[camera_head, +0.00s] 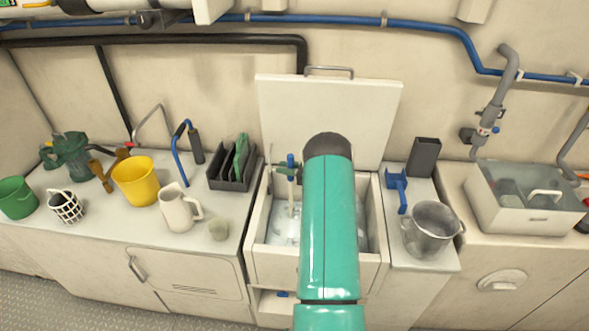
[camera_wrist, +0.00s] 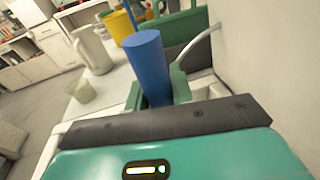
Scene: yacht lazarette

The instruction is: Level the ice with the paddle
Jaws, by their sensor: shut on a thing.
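The ice box (camera_head: 258,262) is an open white bin set in the counter, its white lid (camera_head: 280,105) raised behind it. Pale ice (camera_head: 281,232) shows in its left part and in a strip at the right; my teal arm hides the middle. My gripper (camera_head: 290,170) is over the left part of the box, shut on the paddle's blue handle (camera_wrist: 147,68), which stands up between the green fingers in the wrist view. The paddle's pale shaft (camera_head: 291,193) runs down toward the ice. I cannot tell whether its lower end touches the ice.
On the left counter stand a dark rack (camera_head: 230,180), a white pitcher (camera_head: 178,208), a small cup (camera_head: 218,229) and a yellow bucket (camera_head: 136,182). To the right are a blue scoop (camera_head: 397,187), a steel bucket (camera_head: 432,228) and a clear-topped box (camera_head: 525,210).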

